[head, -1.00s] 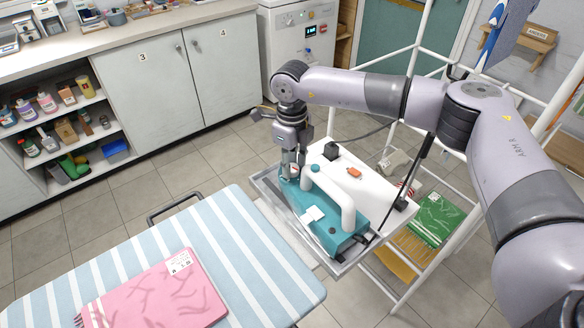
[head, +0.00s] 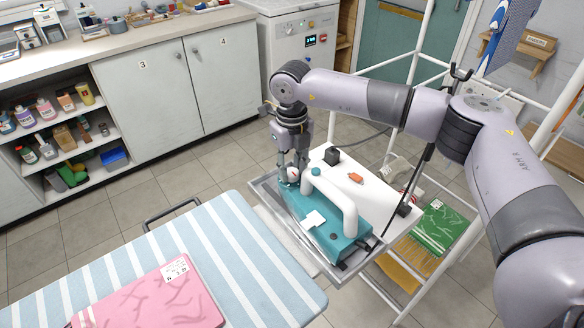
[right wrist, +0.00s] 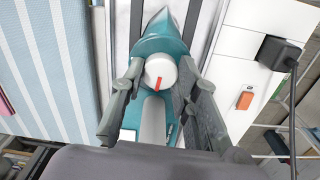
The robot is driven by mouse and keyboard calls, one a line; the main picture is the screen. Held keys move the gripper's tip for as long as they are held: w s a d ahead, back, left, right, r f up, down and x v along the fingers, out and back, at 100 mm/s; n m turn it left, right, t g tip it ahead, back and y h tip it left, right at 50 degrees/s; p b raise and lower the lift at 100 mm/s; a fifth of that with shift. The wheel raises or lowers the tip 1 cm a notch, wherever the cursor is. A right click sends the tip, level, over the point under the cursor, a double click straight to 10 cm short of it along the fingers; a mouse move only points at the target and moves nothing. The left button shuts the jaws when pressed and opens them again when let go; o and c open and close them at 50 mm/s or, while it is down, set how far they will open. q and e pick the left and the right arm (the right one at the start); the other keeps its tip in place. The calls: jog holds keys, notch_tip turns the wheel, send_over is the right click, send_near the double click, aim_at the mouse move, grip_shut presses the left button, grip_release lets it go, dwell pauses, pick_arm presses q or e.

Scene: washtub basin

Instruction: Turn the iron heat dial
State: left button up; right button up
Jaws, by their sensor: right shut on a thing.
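The teal iron (head: 340,238) with a white handle (head: 333,198) lies in a grey metal tray (head: 262,193) at the end of the ironing board. Its heat dial (right wrist: 161,70) is a round white knob with a red pointer line. In the right wrist view the line runs nearly along the picture's vertical, leaning slightly. My right gripper (head: 292,177) comes down from above onto the dial. In the right wrist view its two fingers (right wrist: 160,76) stand on either side of the dial and are shut on it. My left gripper is not in view.
The striped ironing board (head: 240,238) carries a folded pink cloth (head: 160,300). A white surface beside the iron holds a black block (head: 332,156) and a small orange item (head: 356,177). White rack poles and a folded green cloth (head: 437,228) stand to the right.

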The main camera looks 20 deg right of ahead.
aim_at(292, 172)
jog(key=o, duration=1.2)
jog(key=shift+r, duration=0.1)
notch_tip(292, 172, up, 12)
jog(key=shift+f, duration=0.1)
